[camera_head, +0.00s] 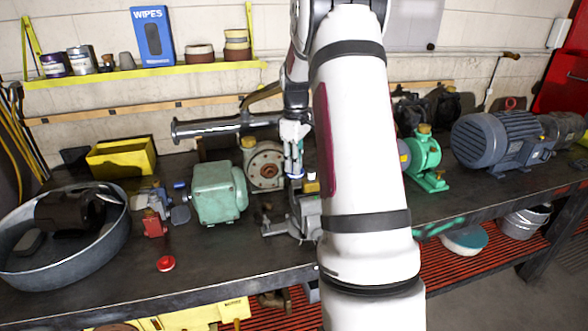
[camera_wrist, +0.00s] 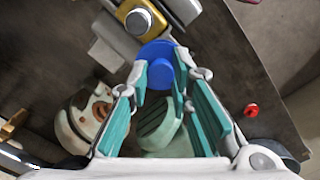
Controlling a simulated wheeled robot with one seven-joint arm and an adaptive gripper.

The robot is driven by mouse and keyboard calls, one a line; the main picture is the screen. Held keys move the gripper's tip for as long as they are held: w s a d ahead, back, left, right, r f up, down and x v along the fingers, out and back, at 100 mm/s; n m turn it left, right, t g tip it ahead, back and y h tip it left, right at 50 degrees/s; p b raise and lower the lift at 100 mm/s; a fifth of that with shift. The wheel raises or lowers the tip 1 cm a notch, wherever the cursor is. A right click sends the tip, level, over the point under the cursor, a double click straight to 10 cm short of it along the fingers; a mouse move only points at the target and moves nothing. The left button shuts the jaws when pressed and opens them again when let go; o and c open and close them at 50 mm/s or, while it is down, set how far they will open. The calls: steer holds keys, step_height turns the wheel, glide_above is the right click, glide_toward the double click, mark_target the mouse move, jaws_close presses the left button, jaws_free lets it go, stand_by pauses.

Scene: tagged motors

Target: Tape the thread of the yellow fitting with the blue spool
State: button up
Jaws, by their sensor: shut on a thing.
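The blue spool (camera_wrist: 158,52) is between my fingertips in the wrist view, and my gripper (camera_wrist: 161,68) is shut on it. In the head view my gripper (camera_head: 294,166) hangs above the bench, just left of my arm. The yellow fitting (camera_wrist: 154,30) lies just beyond the spool in the wrist view, with a pale round end facing up. A small gap seems to show between spool and fitting, but I cannot tell their heights. In the head view the fitting (camera_head: 311,187) sits at a grey vise (camera_head: 305,215), partly hidden by my arm.
A pale green motor (camera_head: 218,191) and a round flanged motor (camera_head: 264,165) stand close left of my gripper. A red cap (camera_head: 166,263) lies near the front edge. A metal basin (camera_head: 112,247) is at the left. A blue motor (camera_head: 500,142) stands at the right. My arm hides the middle.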

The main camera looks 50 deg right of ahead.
steer(key=shift+w+d+f, duration=0.1)
steer(key=shift+w+d, duration=0.25)
steer(key=shift+d, duration=0.05)
steer(key=shift+w+d+r, duration=0.1)
steer(key=shift+d+r, duration=0.05)
steer(key=shift+r, duration=0.05)
steer(key=shift+s+r, duration=0.2)
steer(key=shift+r, duration=0.75)
steer(key=shift+w+r+p, duration=0.1)
steer(key=shift+r+p, duration=0.25)
steer(key=shift+r, duration=1.6)
